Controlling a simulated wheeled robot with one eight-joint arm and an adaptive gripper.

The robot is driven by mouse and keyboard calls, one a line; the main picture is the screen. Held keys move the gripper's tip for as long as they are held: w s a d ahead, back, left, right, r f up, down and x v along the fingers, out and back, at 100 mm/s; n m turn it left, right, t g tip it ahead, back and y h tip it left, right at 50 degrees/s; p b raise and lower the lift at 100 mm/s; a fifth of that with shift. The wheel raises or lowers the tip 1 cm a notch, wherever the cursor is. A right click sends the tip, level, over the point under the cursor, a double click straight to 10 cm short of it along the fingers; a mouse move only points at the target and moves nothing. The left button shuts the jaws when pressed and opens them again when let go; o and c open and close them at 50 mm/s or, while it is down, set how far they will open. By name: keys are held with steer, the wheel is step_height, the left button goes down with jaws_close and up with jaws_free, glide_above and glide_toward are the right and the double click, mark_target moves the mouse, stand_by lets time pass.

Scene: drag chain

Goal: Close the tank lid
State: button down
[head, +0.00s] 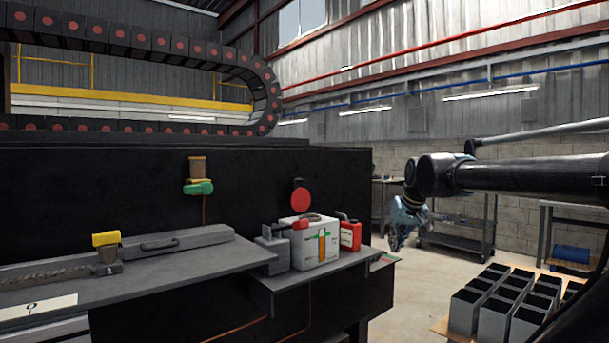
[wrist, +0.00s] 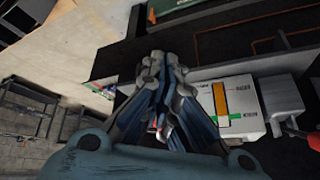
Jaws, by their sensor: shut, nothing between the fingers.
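The white tank (head: 308,247) stands on a grey shelf, with an orange and green level strip on its front. It also shows in the wrist view (wrist: 247,118), right of my fingers. A red round disc (head: 300,199) stands upright above and behind the tank; it looks like the raised lid, but I cannot see how it is joined. My gripper (head: 396,243) is shut and empty, pointing down to the right of the shelf, apart from the tank. In the wrist view my gripper (wrist: 165,66) has its fingers together and hides part of the shelf area.
A red jug (head: 350,235) stands right of the tank and a grey box (head: 274,250) left of it. Grey bins (head: 497,301) stand at lower right. Clear floor lies beyond the shelf's right end.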

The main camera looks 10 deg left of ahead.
steer(key=w+a+r+n+t+y, duration=0.1)
steer(key=w+a+r+y, duration=0.1)
steer(key=w+a+r, duration=0.55)
steer(key=w+a+r+n+t+y, duration=0.1)
steer(key=w+a+r, duration=0.3)
steer(key=a+r, duration=0.6)
steer(key=w+a+r+n+y, duration=0.1)
steer(key=w+a+r+y, duration=0.1)
steer(key=w+a+r, duration=0.7)
steer(key=a+f, duration=0.2)
steer(key=w+a+f, duration=0.1)
steer(key=a+f, duration=0.1)
steer(key=w+a+f, duration=0.1)
steer(key=a+f, duration=0.1)
steer(key=f, duration=0.1)
steer(key=shift+a, duration=0.4)
